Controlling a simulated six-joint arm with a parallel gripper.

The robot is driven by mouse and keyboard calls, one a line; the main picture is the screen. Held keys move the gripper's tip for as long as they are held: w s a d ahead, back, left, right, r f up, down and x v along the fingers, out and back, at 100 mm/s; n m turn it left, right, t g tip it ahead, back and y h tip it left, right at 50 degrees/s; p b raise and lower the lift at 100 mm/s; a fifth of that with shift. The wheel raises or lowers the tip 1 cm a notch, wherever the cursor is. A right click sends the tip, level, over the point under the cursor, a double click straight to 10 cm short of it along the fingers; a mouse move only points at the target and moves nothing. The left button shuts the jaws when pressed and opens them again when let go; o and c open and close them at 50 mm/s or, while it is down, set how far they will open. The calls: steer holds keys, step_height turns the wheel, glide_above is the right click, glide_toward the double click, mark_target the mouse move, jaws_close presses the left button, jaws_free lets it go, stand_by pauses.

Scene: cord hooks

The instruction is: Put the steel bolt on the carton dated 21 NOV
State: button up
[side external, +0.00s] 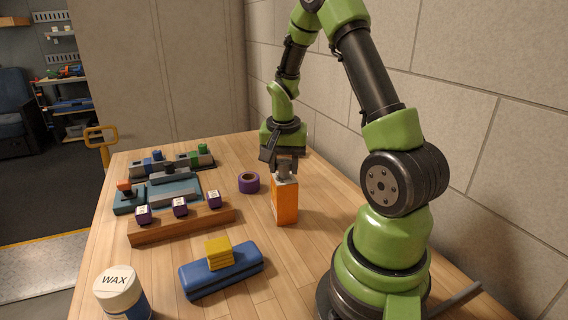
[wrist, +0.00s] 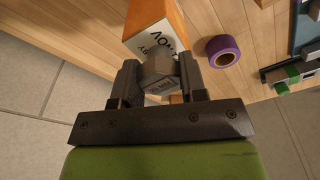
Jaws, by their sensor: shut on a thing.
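My gripper (side external: 284,165) points down over an orange carton (side external: 286,204) that stands upright on the table. It is shut on a grey steel bolt (wrist: 158,77), whose hexagonal head shows between the fingers in the wrist view. In the side view the bolt (side external: 286,179) is right at the carton's top; I cannot tell whether it touches. In the wrist view the carton (wrist: 168,22) has a white face with upside-down dark print that seems to include NOV. The bolt and fingers hide part of the print, so the day number is not readable.
A purple tape roll (side external: 249,182) lies left of the carton. A wooden rail (side external: 182,224) with purple labelled blocks, a blue case (side external: 222,275) with a yellow block (side external: 219,252), and a WAX can (side external: 122,293) stand further left and nearer. The wall is close on the right.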

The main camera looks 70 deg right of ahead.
mark_target(283, 164)
steer(key=shift+f, duration=0.15)
steer(key=o, duration=1)
steer(key=shift+c, duration=0.2)
step_height(283, 164, up, 12)
steer(key=a, duration=0.1)
steer(key=s+a+r+n+t+y, duration=0.1)
steer(key=s+a+r+n+t, duration=0.1)
steer(key=a, duration=0.5)
steer(key=s+a+r+n+t+y, duration=0.1)
steer(key=s+a+r+n+t, duration=0.1)
steer(key=a+n, duration=0.3)
steer(key=s+a+r+n+t+y, duration=0.1)
steer(key=s+a+n, duration=0.3)
steer(key=a, duration=0.5)
steer(key=shift+s+a+r+t, duration=0.15)
steer(key=shift+a+r+t, duration=0.1)
steer(key=shift+r+t, duration=0.65)
